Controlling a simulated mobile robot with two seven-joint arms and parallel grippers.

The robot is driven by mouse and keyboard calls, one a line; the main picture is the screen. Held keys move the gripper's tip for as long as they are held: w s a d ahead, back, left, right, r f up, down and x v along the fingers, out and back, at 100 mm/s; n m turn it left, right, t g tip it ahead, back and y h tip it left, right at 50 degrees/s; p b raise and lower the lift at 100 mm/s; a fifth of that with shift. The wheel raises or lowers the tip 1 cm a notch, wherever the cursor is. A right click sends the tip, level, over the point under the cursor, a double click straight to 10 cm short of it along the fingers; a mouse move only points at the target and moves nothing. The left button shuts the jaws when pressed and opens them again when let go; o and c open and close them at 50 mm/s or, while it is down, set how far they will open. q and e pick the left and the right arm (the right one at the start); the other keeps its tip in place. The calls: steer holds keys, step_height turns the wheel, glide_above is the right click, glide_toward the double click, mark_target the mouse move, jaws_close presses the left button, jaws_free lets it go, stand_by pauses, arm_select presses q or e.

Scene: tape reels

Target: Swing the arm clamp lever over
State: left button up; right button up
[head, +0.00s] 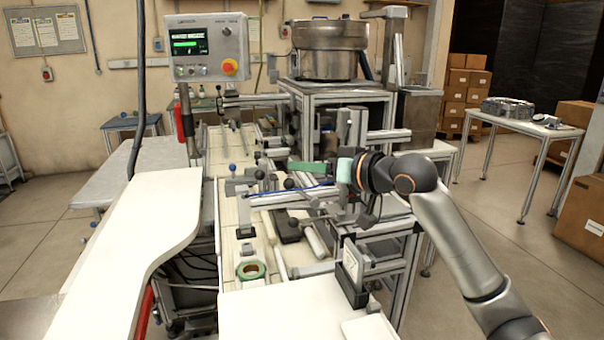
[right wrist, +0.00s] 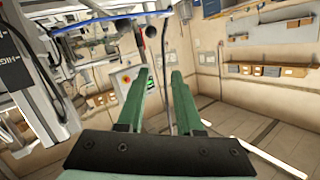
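My right gripper (head: 300,168) reaches in from the right over the machine, its green fingers pointing left. In the right wrist view its two fingers (right wrist: 163,73) stand apart with nothing between them. A lever with a black ball knob (head: 289,183) is just below and left of the fingertips in the head view; I cannot tell whether they touch it. A dark round knob (right wrist: 150,32) shows beyond the fingertips in the right wrist view. Other ball knobs (head: 259,174) are farther left, and I cannot tell for certain which belongs to the arm clamp. My left gripper is out of view.
A blue cable or tube (head: 300,190) runs across the aluminium frame under the gripper. A green-rimmed tape reel (head: 250,270) lies on the machine's near bed. A control panel (head: 207,48) stands at the back left. A white worktop (head: 130,235) lies at the left.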

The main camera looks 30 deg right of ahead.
mark_target(299, 191)
steer(key=d+f+m, duration=0.1)
steer(key=d, duration=0.1)
steer(key=d+f+m, duration=0.3)
steer(key=d+m, duration=0.1)
steer(key=d, duration=0.1)
steer(key=shift+s+f+g+y+b, duration=0.15)
steer(key=shift+f+g+y+b, duration=0.2)
steer(key=shift+g+y+b, duration=0.05)
steer(key=c, duration=0.3)
steer(key=d+m, duration=0.1)
steer(key=s+d+m, duration=0.1)
steer(key=d+m, duration=0.1)
steer(key=d+m+y, duration=0.1)
steer(key=d+m, duration=0.1)
steer(key=shift+s+d+f+t, duration=0.15)
steer(key=shift+d+f+t, duration=0.15)
steer(key=shift+f, duration=0.1)
jaws_close()
steer(key=s+a+p+x, duration=0.1)
steer(key=a+p+x, duration=0.1)
steer(key=x, duration=1)
steer(key=shift+w+a+m+p, duration=0.2)
steer(key=shift+a+m+p, duration=0.15)
steer(key=shift+p, duration=0.25)
steer(key=shift+d+f, duration=0.15)
